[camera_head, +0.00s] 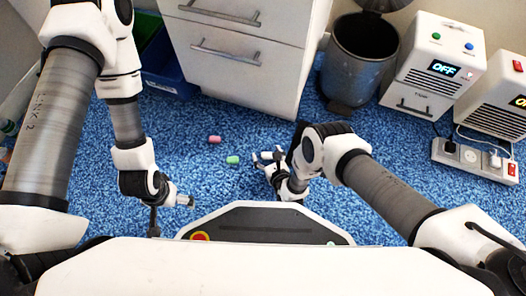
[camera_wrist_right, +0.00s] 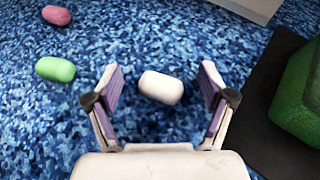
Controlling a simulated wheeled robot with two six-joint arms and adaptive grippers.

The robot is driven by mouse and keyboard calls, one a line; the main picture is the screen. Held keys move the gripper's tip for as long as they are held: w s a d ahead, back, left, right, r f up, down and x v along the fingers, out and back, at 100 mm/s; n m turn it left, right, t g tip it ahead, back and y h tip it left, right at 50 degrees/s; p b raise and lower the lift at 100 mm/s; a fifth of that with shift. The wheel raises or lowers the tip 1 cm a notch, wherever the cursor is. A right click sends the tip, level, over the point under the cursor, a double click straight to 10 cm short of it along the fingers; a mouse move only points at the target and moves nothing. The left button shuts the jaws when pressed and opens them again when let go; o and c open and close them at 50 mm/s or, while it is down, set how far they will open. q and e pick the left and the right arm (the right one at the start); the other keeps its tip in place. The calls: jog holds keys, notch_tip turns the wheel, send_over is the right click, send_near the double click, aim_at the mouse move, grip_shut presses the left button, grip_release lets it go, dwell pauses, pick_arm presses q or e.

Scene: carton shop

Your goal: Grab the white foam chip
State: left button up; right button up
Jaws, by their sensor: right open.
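The white foam chip (camera_wrist_right: 161,87) lies on the blue carpet in the right wrist view. It sits between the two fingers of my right gripper (camera_wrist_right: 160,76), with a gap on each side. The right gripper is open and low over the floor; it also shows in the head view (camera_head: 268,157), where a pale shape between its fingers looks like the chip. My left gripper (camera_head: 172,204) hangs at the left in the head view, well away from the chip; its fingers do not show clearly enough to tell their state.
A green chip (camera_head: 233,160) and a pink chip (camera_head: 215,139) lie left of the right gripper. A white drawer cabinet (camera_head: 235,60), a dark bin (camera_head: 357,65) and white boxes with displays (camera_head: 432,65) stand behind. A green object (camera_wrist_right: 302,95) is at the right in the wrist view.

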jog(key=c, duration=0.8)
